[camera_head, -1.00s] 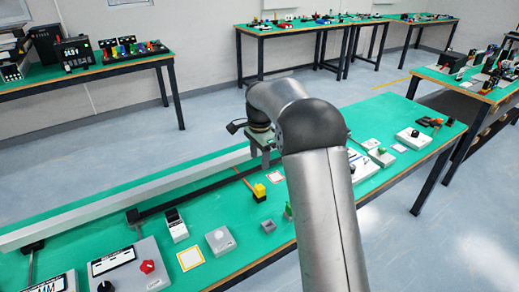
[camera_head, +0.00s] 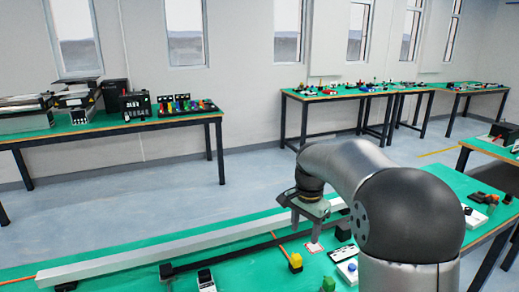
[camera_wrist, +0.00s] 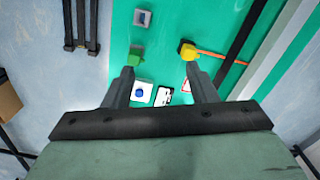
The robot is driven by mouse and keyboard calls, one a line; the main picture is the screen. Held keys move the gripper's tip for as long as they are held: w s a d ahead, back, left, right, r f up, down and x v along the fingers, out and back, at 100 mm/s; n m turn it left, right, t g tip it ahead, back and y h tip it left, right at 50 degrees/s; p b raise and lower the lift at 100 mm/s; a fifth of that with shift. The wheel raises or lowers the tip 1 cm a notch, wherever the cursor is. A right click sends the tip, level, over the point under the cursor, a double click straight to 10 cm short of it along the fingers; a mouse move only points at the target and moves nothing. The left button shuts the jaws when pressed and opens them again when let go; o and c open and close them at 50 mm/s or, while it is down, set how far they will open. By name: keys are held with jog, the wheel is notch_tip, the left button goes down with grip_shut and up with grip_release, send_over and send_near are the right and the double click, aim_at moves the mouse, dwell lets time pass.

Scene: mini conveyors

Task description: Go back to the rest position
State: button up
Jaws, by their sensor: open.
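My gripper (camera_head: 307,222) is above the green conveyor table (camera_head: 225,275) in the head view. In the wrist view, its two fingers (camera_wrist: 160,86) are spread apart with nothing between them. Below the fingers in the wrist view lie a white plate with a blue button (camera_wrist: 141,93) and a small white card (camera_wrist: 163,95). A yellow block (camera_wrist: 188,50) is near the right fingertip and a green piece (camera_wrist: 135,58) is near the left one. The yellow block also stands on the table in the head view (camera_head: 295,262).
A long pale rail (camera_head: 150,262) runs along the table's back, with a dark conveyor strip (camera_head: 225,260) in front. A table with printers and coloured parts (camera_head: 110,128) stands back left. Other tables (camera_head: 340,97) stand back right. Open floor (camera_head: 180,200) lies between.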

jog(key=s+f+n, duration=0.1)
jog(key=s+n, duration=0.2)
jog(key=s, duration=0.7)
jog(key=s+f+n, duration=0.1)
jog(key=s+n, duration=0.3)
jog(key=s, duration=0.5)
jog(key=s+f+n+p, duration=0.1)
jog(key=s+n, duration=0.2)
jog(key=s, duration=0.7)
jog(key=shift+s+a+f, duration=0.25)
jog(key=shift+s, duration=0.1)
